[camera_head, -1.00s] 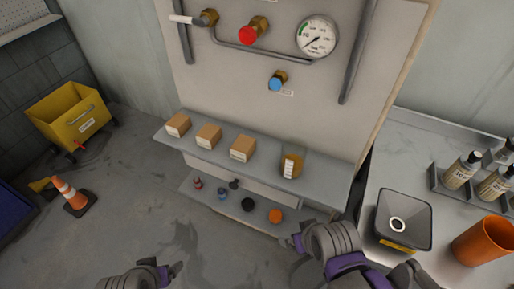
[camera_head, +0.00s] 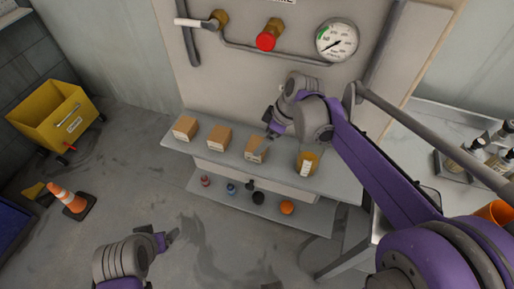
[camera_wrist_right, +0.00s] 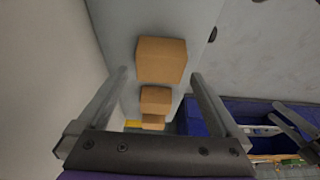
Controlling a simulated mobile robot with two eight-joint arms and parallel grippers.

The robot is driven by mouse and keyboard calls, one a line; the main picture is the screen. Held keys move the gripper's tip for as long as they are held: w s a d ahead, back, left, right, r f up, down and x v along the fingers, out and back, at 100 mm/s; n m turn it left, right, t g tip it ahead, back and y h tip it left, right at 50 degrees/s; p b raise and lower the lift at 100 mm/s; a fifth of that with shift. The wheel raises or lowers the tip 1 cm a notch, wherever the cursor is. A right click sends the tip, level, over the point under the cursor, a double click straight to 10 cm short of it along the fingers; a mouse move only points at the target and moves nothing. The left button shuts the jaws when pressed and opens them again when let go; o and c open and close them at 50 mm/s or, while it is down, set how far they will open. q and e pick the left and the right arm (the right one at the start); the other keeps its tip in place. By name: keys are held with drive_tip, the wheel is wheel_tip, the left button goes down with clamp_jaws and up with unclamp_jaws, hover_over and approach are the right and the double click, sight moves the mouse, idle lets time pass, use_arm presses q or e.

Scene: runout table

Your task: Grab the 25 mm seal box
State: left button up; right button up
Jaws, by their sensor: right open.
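Three brown cardboard boxes with white labels stand in a row on the upper grey shelf: a left box (camera_head: 185,128), a middle box (camera_head: 219,138) and a right box (camera_head: 256,150). The labels are too small to read, so I cannot tell which is the 25 mm seal box. My right gripper (camera_head: 269,136) is open and empty just above and behind the right box. In the right wrist view the nearest box (camera_wrist_right: 161,60) lies ahead between the open fingers, with the others beyond it. My left gripper (camera_head: 170,238) hangs low, left of the shelf; its opening is unclear.
The back panel carries a red valve knob (camera_head: 266,41) and a gauge (camera_head: 337,40). Small knobs, including an orange one (camera_head: 287,207), lie on the lower shelf.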

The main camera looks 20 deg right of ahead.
sight(257, 145)
drive_tip(key=x, duration=0.5)
drive_tip(key=shift+w+a+f, duration=0.1)
drive_tip(key=shift+a, duration=0.1)
drive_tip(key=c, duration=1.1)
